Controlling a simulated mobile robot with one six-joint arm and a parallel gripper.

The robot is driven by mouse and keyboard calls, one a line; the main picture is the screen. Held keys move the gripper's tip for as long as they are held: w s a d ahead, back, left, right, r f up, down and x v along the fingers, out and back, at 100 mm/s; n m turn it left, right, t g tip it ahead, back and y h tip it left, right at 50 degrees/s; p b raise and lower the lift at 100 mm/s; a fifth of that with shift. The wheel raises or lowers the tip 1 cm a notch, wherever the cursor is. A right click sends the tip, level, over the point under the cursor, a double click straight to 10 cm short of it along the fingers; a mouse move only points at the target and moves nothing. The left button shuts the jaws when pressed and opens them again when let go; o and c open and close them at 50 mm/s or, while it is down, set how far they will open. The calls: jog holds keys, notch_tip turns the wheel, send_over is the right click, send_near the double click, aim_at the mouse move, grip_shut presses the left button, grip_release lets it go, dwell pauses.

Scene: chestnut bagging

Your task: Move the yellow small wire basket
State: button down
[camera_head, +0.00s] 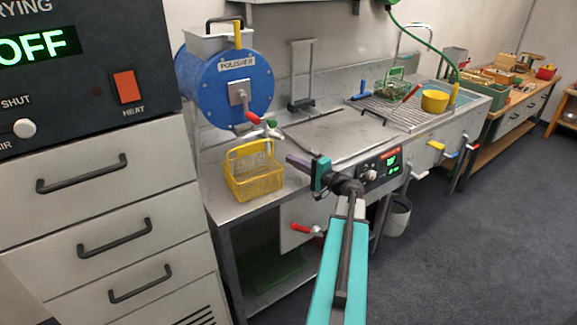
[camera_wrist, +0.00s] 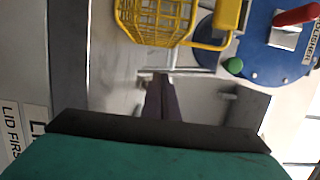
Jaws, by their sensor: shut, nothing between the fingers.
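The yellow small wire basket (camera_head: 255,178) stands upright on the steel counter below the blue polisher, its handle raised. It also shows at the top of the wrist view (camera_wrist: 155,18), where its handle reaches to the right. My gripper (camera_head: 290,159) is just right of the basket in the head view, apart from it, with its dark fingers pointing left. In the wrist view the fingers (camera_wrist: 163,80) are together and empty, with the basket beyond their tips. Nothing hides the basket in the head view.
The blue polisher (camera_head: 222,85) with a red-handled spout stands behind the basket. A drying cabinet (camera_head: 100,180) stands close on the left. A bucket (camera_head: 398,216) stands on the floor.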

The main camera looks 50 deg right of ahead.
jog(key=s+b, duration=0.1)
jog(key=s, duration=0.9)
jog(key=shift+b, duration=0.4)
jog(key=shift+a, duration=0.1)
